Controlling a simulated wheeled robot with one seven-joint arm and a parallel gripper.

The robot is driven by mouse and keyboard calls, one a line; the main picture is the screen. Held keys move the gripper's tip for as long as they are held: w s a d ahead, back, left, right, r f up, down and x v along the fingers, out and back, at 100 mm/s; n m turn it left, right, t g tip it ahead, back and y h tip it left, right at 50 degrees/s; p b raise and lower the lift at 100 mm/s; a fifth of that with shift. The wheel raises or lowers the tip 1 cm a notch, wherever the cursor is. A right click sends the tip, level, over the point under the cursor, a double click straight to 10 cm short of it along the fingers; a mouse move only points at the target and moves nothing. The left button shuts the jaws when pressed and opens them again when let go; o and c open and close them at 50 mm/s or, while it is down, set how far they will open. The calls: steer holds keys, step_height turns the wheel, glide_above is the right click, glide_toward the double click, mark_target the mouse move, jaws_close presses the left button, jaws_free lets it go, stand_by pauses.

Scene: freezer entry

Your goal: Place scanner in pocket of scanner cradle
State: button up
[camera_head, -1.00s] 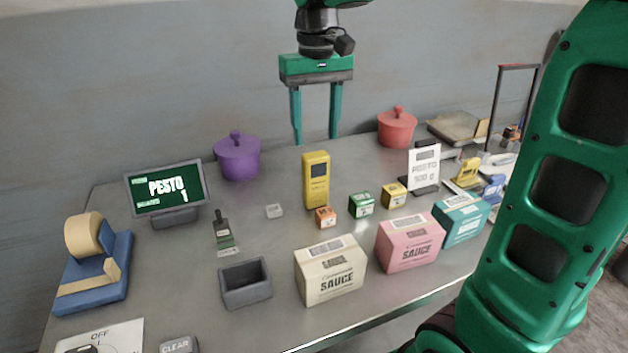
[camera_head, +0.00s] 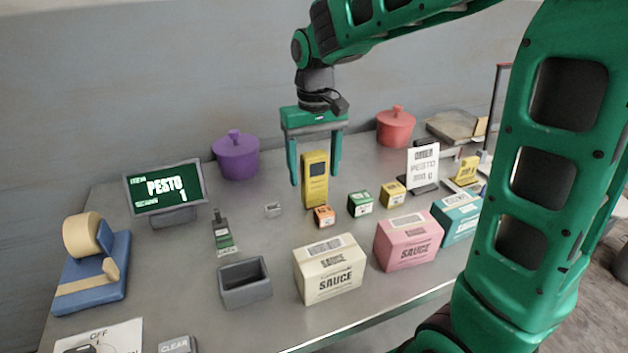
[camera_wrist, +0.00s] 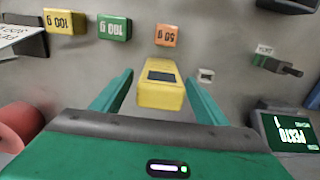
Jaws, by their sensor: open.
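The scanner is a yellow upright block with a dark screen (camera_head: 315,186), standing on the steel table. In the wrist view the scanner (camera_wrist: 160,88) lies between my two green fingers. My gripper (camera_head: 315,178) is open and points down, with one finger on each side of the scanner's upper part. The fingers look apart from its sides, and it is not held. A dark grey open-topped box with an empty pocket (camera_head: 245,292), which looks like the scanner cradle, sits near the table's front edge, left of the cream sauce box.
Small orange (camera_head: 324,216), green (camera_head: 360,203) and yellow (camera_head: 393,194) boxes stand right of the scanner. Cream (camera_head: 327,278), pink (camera_head: 405,250) and teal sauce boxes line the front. A purple pot (camera_head: 237,160) and red pot (camera_head: 396,128) stand behind. A display (camera_head: 165,188) is left.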

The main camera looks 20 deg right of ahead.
steer(key=shift+f, duration=0.45)
steer(key=c, duration=1.4)
steer(key=shift+r, duration=0.1)
